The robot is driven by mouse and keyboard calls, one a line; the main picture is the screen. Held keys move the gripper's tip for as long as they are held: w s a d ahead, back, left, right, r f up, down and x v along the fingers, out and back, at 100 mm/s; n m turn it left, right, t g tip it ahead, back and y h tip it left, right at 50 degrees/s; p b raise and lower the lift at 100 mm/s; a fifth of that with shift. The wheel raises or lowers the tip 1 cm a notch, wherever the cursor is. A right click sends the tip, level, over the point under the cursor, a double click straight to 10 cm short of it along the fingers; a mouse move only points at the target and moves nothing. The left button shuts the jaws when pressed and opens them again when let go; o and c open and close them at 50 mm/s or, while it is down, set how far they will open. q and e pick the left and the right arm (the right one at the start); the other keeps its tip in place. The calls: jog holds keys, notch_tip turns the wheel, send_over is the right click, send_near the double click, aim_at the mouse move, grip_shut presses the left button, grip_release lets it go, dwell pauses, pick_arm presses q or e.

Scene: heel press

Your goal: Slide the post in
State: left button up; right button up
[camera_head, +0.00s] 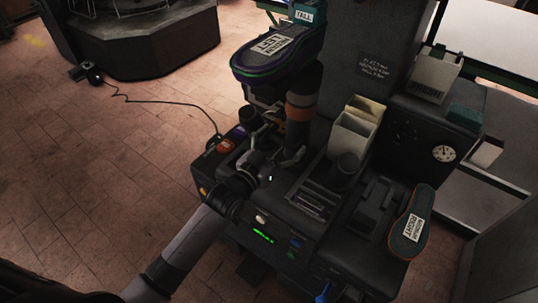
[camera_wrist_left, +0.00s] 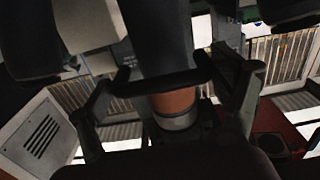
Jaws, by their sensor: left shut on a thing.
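The post is a dark upright cylinder with a copper-brown band (camera_head: 299,107), standing at the left of the dark press. In the left wrist view the post (camera_wrist_left: 172,102) shows its copper band and a silver ring. My left gripper (camera_head: 276,138) comes in from the lower left and is shut on the post, with its two pads on either side of the dark part. A dark, purple-edged sole-shaped piece (camera_head: 277,52) with a white label sits above the post. I cannot tell whether the post touches it or how its lower end is seated. My right gripper is not in view.
Cream boxes (camera_head: 352,134) and a short black cylinder (camera_head: 345,168) stand right of the post. An orange-edged sole (camera_head: 410,222) lies at the right. A dial gauge (camera_head: 444,153) is on the back panel. Tiled floor (camera_head: 90,190) at the left is mostly clear, apart from a cable.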

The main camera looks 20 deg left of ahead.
aim_at(301, 123)
pick_arm(q)
jog(key=b+x, duration=0.2)
jog(key=x, duration=0.7)
jog(key=shift+d+f, duration=0.1)
jog(key=shift+f, duration=0.05)
jog(key=shift+r, duration=0.2)
jog(key=o, duration=1.3)
jog(key=shift+o, duration=0.6)
jog(key=shift+w+d, duration=0.15)
jog(key=shift+f, duration=0.1)
jog(key=v, duration=1.2)
